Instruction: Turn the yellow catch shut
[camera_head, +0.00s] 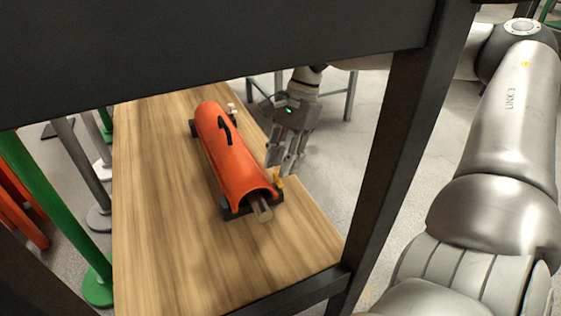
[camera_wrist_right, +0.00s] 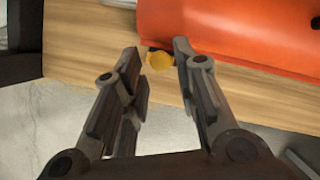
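The yellow catch (camera_head: 279,175) sits at the near right end of an orange half-round cover (camera_head: 232,155) on a wooden table. In the right wrist view the catch (camera_wrist_right: 159,61) shows as a small round yellow piece beside the orange cover (camera_wrist_right: 230,28), just beyond and between my fingertips. My right gripper (camera_head: 287,172) is close to the catch, at the table's right edge. In the wrist view its fingers (camera_wrist_right: 158,60) are apart with nothing gripped between them. My left gripper is not in view.
The wooden table top (camera_head: 160,220) is clear left of the cover and in front of it. The cover has a black handle (camera_head: 225,130). A dark frame post (camera_head: 400,150) stands right of the table, with a dark beam above. A second, white catch-like piece (camera_head: 232,109) is at the far end.

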